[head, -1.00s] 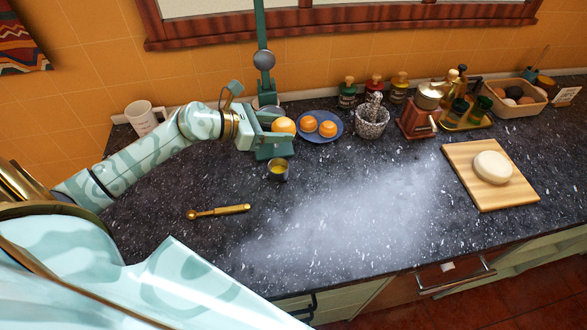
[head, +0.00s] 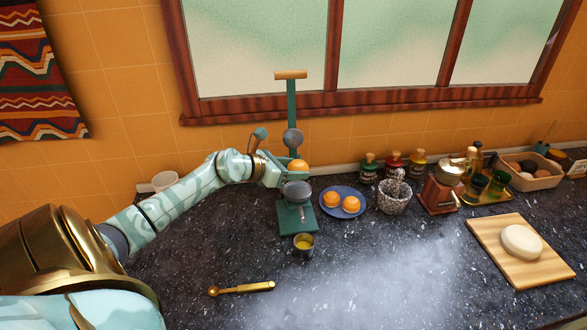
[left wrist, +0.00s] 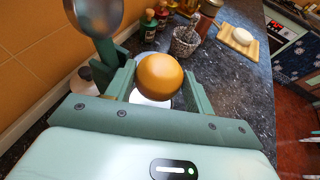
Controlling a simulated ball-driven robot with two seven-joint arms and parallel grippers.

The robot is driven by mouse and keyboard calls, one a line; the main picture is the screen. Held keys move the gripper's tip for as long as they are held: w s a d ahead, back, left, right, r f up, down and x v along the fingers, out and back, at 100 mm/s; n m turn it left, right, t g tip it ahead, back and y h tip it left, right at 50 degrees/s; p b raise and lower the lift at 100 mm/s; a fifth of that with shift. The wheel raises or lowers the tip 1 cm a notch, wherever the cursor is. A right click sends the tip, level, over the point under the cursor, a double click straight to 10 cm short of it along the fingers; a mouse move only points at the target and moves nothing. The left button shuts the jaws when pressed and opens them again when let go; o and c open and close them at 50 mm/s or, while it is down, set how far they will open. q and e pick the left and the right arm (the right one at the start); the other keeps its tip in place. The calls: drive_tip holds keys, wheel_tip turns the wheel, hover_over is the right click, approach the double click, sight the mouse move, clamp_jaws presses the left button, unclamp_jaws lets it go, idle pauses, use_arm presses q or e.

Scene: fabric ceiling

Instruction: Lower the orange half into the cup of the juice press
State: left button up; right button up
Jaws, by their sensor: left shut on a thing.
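My left gripper (head: 292,170) is shut on an orange half (head: 298,165), held just above and behind the grey cup (head: 296,190) of the green juice press (head: 298,217). The orange half also shows between the fingers in the left wrist view (left wrist: 160,77). The press lever stands raised, with its wooden handle (head: 291,74) at the top and a round grey presser (head: 293,138) above the orange half. A small metal cup with yellow juice (head: 303,245) stands in front of the press base. My right gripper is not in view.
A blue plate (head: 343,215) with two orange halves is right of the press. A stone mortar (head: 394,197), a red grinder (head: 440,191) and several bottles stand farther right. The front middle of the counter is clear.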

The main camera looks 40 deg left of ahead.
sight(292, 193)
use_arm(q)
wheel_tip(292, 193, down, 4)
drive_tip(key=b, duration=0.3)
drive_tip(key=shift+f+b, duration=0.9)
drive_tip(key=shift+f, duration=0.05)
drive_tip(key=shift+f, duration=0.2)
drive_tip(key=o, duration=1)
